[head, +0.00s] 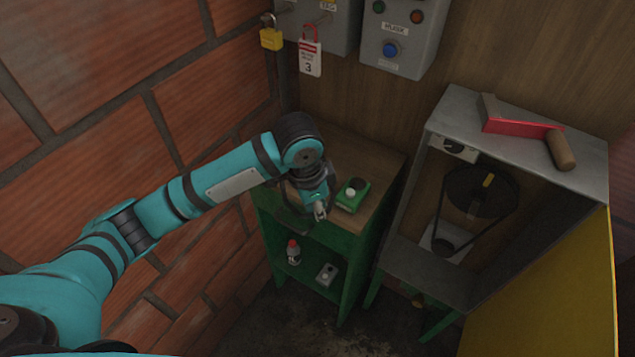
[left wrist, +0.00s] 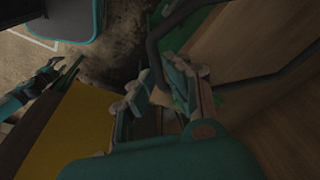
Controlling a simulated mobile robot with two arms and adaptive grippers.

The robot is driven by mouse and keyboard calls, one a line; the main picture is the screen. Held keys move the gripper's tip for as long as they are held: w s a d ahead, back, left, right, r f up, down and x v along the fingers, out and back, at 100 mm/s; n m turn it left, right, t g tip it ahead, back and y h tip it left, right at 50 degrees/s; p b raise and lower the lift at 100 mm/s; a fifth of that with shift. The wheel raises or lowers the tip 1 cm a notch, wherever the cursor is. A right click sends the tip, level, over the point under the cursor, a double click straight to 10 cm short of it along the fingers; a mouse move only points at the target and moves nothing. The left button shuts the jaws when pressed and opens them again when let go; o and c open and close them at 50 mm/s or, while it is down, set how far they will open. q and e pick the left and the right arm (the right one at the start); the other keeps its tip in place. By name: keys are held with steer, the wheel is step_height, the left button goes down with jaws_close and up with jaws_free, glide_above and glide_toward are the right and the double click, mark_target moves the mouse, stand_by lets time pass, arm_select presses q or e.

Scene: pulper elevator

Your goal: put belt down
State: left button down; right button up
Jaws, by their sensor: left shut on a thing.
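My left gripper (head: 320,212) is above the wooden top of the green stand (head: 378,190), close to its left part. It is shut on a dark belt (left wrist: 255,82), which shows as a curved black band in the left wrist view. In the head view the belt is mostly hidden by the gripper and wrist. The left gripper's fingers (left wrist: 152,97) also show in the left wrist view. A teal, jaw-like shape at that view's left edge looks like my right gripper (left wrist: 45,78), too small and dark to tell its state.
A green box with a round button (head: 352,194) sits just right of the gripper. A bottle (head: 293,252) and a small grey box (head: 326,274) are on the lower shelf.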

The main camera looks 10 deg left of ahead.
arm_select(q)
steer(key=w, duration=0.2)
steer(key=w+a+p, duration=0.1)
steer(key=w, duration=0.5)
steer(key=shift+a+f, duration=0.2)
steer(key=shift+f, duration=0.1)
steer(key=shift+w+a+f+p, duration=0.1)
steer(key=shift+f+p, duration=0.15)
steer(key=shift+p, duration=0.05)
step_height(320, 180, down, 2)
steer(key=shift+f+p, duration=0.1)
steer(key=shift+p, duration=0.35)
steer(key=shift+f, duration=0.45)
steer(key=c, duration=1.3)
jaws_free()
steer(key=r, duration=0.4)
steer(key=s+a+r+b, duration=0.1)
steer(key=r, duration=0.7)
steer(key=shift+s+a+b, duration=0.15)
steer(key=shift+s+b, duration=0.2)
